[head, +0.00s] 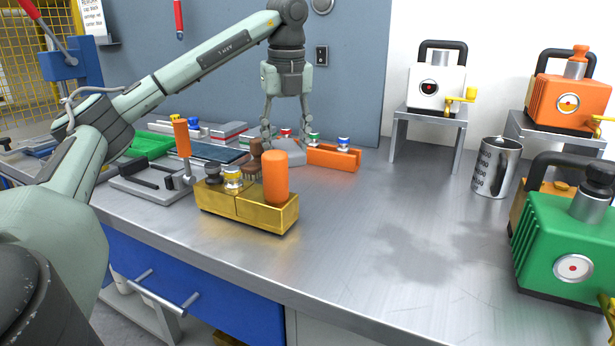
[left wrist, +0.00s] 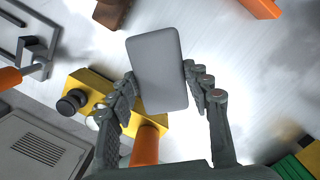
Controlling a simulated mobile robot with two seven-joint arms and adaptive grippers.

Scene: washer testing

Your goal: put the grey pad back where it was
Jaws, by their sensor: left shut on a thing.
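The grey pad (left wrist: 157,70) is a flat rounded rectangle between the fingers of my left gripper (left wrist: 160,80) in the left wrist view. The fingers press its two long sides. In the head view my left gripper (head: 286,132) points down over the back of the bench, and the pad (head: 288,153) shows as a grey patch below the fingers. From these views I cannot tell whether the pad touches the bench. My right gripper is out of view.
A gold block (head: 247,208) with an orange cylinder stands in front of the gripper. An orange tray (head: 333,158) with capped parts is just right of it. A clamp fixture (head: 150,180) lies left. A metal cup (head: 495,168) stands right. The middle right bench is clear.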

